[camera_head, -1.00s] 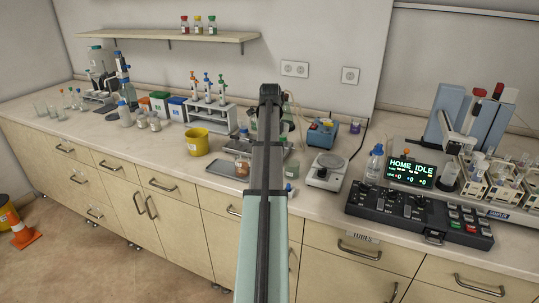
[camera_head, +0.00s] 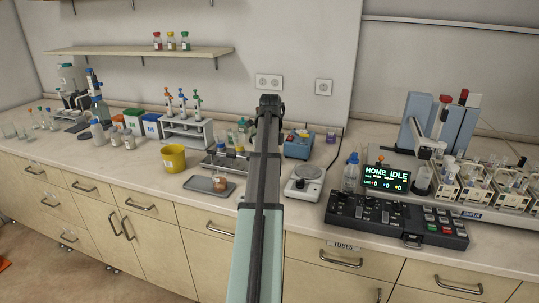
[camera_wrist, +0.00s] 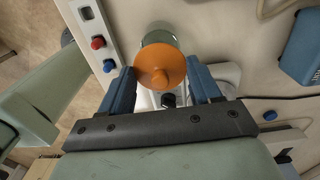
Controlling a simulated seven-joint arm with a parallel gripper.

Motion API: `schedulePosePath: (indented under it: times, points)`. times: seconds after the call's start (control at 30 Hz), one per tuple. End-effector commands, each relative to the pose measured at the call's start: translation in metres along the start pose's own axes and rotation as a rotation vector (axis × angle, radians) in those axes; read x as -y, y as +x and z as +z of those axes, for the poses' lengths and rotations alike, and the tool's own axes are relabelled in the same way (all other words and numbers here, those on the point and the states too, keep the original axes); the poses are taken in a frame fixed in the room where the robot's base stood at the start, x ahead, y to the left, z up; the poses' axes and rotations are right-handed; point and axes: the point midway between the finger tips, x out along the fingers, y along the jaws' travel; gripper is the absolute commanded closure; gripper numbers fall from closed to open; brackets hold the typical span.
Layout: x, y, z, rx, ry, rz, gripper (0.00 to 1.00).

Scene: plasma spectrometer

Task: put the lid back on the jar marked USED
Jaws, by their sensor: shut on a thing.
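In the wrist view my gripper (camera_wrist: 161,88) has its two blue fingers on either side of a round orange lid (camera_wrist: 158,64) with a small knob, and is shut on it. A greenish glass jar (camera_wrist: 159,37) shows beyond the lid, partly covered by it. I cannot tell whether the lid is touching the jar or held above it, and no USED marking is readable. In the head view my arm hides the gripper and the lid.
In the head view, a grey tray (camera_head: 199,184), a yellow bucket (camera_head: 173,158) and a round-plated device (camera_head: 304,184) flank my arm.

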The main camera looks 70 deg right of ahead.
Motion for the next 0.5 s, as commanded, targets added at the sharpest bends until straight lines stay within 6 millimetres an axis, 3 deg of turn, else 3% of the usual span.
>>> schedulePosePath:
  times: [0.5]
  points:
    - [0.0, 0.039, 0.0, 0.0, 0.0, 0.0, 0.65]
